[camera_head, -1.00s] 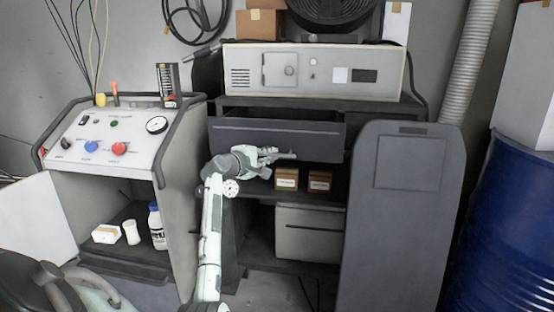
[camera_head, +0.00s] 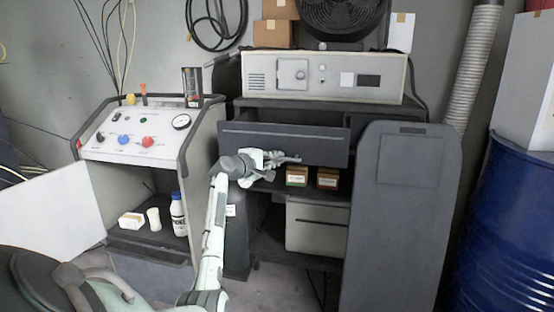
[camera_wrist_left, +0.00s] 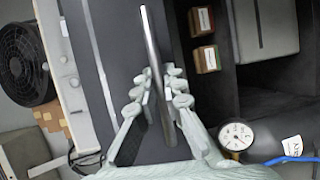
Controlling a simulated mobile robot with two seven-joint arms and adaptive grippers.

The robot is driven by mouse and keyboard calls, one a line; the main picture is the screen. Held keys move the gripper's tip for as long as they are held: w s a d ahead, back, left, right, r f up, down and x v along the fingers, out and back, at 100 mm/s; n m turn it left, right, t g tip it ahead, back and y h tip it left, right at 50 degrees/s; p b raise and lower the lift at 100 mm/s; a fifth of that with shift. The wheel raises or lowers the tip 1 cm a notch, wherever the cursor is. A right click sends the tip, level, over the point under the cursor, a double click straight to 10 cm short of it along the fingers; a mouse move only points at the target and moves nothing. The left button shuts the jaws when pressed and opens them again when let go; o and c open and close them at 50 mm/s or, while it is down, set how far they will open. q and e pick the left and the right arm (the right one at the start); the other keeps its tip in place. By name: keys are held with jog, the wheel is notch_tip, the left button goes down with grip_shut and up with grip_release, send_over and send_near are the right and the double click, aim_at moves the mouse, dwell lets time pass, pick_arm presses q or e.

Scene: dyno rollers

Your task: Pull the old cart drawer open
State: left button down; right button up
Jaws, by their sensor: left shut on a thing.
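The old cart (camera_head: 395,112) is a dark cabinet at the back. Its drawer (camera_head: 250,140) has a dark grey front that stands out ahead of the cabinet, with a strip of the inside showing above its top edge. A thin metal bar handle (camera_head: 297,160) is on the drawer front. My left gripper (camera_head: 280,159) is shut on the handle. In the left wrist view the silver handle (camera_wrist_left: 150,40) runs between the fingers of the gripper (camera_wrist_left: 158,92), and the drawer front (camera_wrist_left: 112,60) lies behind it. My right gripper is out of view.
Two small boxes (camera_head: 298,176) sit on the shelf under the drawer. A control console (camera_head: 140,135) stands on the left. Some floor is free between them.

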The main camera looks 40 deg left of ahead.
pick_arm(q)
jog(key=shift+s+d, duration=0.1)
jog(key=shift+d, duration=0.05)
dwell(0.3)
jog(key=c, duration=1.9)
grip_release()
jog(key=v, duration=1.2)
